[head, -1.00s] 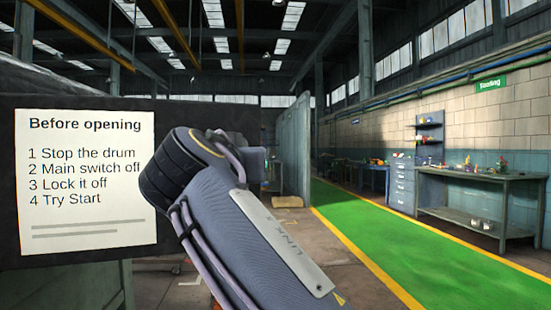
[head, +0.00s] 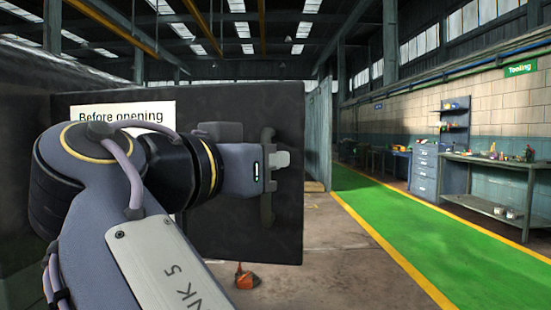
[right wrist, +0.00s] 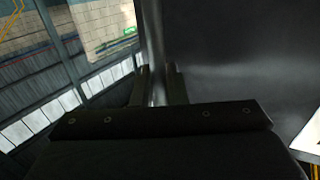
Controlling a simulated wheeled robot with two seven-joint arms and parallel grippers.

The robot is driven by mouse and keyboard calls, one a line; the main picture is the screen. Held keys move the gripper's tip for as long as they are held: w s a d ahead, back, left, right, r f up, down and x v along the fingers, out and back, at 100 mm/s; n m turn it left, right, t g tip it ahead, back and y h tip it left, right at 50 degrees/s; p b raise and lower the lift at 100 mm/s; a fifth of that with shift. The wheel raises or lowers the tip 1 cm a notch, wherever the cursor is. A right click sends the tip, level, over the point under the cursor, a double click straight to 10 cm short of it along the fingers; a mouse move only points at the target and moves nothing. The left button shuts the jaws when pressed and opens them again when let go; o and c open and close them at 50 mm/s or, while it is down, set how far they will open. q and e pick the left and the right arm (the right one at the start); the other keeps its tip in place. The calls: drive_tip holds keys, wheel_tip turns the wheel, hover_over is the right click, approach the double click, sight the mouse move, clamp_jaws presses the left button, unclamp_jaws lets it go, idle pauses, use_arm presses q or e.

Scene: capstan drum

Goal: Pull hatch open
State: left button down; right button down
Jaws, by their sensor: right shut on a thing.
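The hatch (head: 285,225) is a dark, flat panel standing upright in the left half of the head view. A vertical bar handle (head: 267,211) is fixed near its right edge. My right gripper (head: 279,160) is shut on the handle, with its fingers across the bar. In the right wrist view the two fingers (right wrist: 160,86) stand on either side of the handle's bar (right wrist: 156,45), beside the dark panel (right wrist: 245,55). My right arm covers part of the hatch and most of its notice. My left gripper is not in view.
A white notice (head: 125,110) headed "Before opening" is on the hatch. An orange object (head: 246,277) lies on the floor below. To the right, a green walkway (head: 400,230) is clear, with a workbench (head: 495,165) and a drawer cabinet (head: 424,172) along the wall.

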drive_tip(key=c, duration=1.8)
unclamp_jaws()
drive_tip(key=p+v, duration=0.1)
drive_tip(key=v, duration=0.7)
drive_tip(key=shift+d, duration=0.1)
